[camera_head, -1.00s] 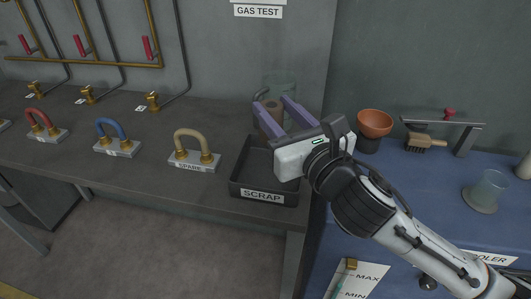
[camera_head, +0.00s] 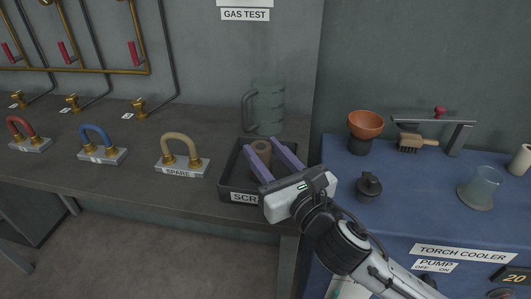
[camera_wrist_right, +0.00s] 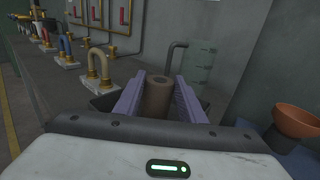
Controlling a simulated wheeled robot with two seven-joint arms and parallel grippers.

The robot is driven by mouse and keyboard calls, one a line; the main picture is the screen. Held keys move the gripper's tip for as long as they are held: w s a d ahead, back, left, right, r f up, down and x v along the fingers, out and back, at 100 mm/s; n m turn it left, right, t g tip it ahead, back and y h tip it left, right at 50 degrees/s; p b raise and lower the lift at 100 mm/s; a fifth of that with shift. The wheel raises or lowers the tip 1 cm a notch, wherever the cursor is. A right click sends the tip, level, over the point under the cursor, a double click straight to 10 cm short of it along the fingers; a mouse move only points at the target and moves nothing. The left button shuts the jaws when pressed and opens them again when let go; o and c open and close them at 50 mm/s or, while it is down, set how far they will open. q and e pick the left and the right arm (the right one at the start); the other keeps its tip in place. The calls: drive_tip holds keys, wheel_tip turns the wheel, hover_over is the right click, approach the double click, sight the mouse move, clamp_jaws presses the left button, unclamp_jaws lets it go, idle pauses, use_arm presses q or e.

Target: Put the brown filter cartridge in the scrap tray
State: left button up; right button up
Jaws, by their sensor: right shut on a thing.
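The brown filter cartridge (camera_head: 261,149) is a short hollow cylinder, upright between the two purple fingers of my right gripper (camera_head: 262,146). The right wrist view also shows the cartridge (camera_wrist_right: 158,97) between the fingers (camera_wrist_right: 157,88). The dark scrap tray (camera_head: 226,178) stands at the bench's right end. The cartridge lies within the tray's outline in the head view, near its back. I cannot tell whether it touches the tray floor. My gripper partly hides the SCRAP label and the tray's right side. My left gripper is not in view.
A clear jar with a dark handle (camera_head: 268,108) stands close behind the tray. The tan SPARE loop (camera_head: 181,149) is left of it. The blue bench on the right holds an orange bowl (camera_head: 366,123) and a black knobbed piece (camera_head: 369,186).

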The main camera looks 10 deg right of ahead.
drive_tip(key=shift+f, duration=0.1)
drive_tip(key=o, duration=1)
drive_tip(key=shift+o, duration=0.2)
drive_tip(key=v, duration=1.1)
drive_tip(key=shift+s+b, duration=0.15)
drive_tip(key=shift+b, duration=0.25)
drive_tip(key=shift+s+d, duration=0.15)
drive_tip(key=shift+s, duration=0.2)
